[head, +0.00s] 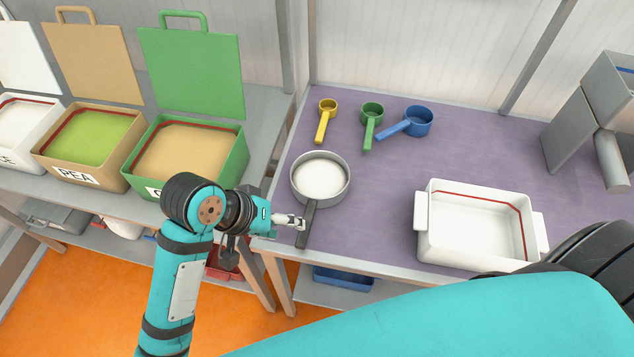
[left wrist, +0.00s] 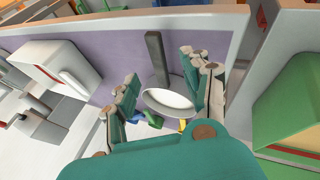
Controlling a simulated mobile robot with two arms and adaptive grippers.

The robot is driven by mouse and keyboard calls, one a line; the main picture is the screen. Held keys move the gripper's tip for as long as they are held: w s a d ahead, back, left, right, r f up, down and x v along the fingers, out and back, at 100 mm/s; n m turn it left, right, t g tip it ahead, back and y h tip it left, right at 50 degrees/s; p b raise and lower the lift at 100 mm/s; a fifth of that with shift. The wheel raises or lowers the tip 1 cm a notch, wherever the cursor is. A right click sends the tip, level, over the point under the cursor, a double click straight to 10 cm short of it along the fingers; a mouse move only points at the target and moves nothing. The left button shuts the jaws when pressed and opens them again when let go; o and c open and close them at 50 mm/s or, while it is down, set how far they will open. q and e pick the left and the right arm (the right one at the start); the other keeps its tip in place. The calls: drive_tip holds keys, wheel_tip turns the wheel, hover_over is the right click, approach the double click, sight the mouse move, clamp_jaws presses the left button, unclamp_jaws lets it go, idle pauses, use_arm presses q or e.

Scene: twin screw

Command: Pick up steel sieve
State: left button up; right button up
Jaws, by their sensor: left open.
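The steel sieve (head: 320,178) lies on the purple table top, a round grey rim with a pale inside. Its dark handle (head: 306,228) points toward the table's front edge. My left gripper (head: 302,222) is open at the handle, coming from the left. In the left wrist view the sieve (left wrist: 168,101) shows beyond the left gripper (left wrist: 160,70), and its handle (left wrist: 156,58) appears between the two spread fingers. I cannot tell whether a finger touches the handle. A right arm link covers the lower right of the head view; its gripper is not visible.
Yellow (head: 326,120), green (head: 371,125) and blue (head: 412,122) scoops lie behind the sieve. A white tray (head: 426,240) stands to the right, and a grey metal device (head: 575,135) at far right. Open-lidded bins, including a green one (head: 238,165), stand left across a gap.

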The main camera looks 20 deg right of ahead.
use_arm(q)
drive_tip(key=d+r+m+g+y, duration=0.1)
drive_tip(key=d+r+m, duration=0.1)
drive_tip(key=d+r, duration=0.35)
wheel_tip(320, 180, up, 4)
drive_tip(key=y, duration=0.5)
hover_over(307, 220)
wheel_tip(307, 220, down, 11)
drive_tip(key=shift+s, duration=0.1)
drive_tip(key=shift+f+p, duration=0.75)
drive_tip(key=shift+f, duration=1.9)
clamp_jaws()
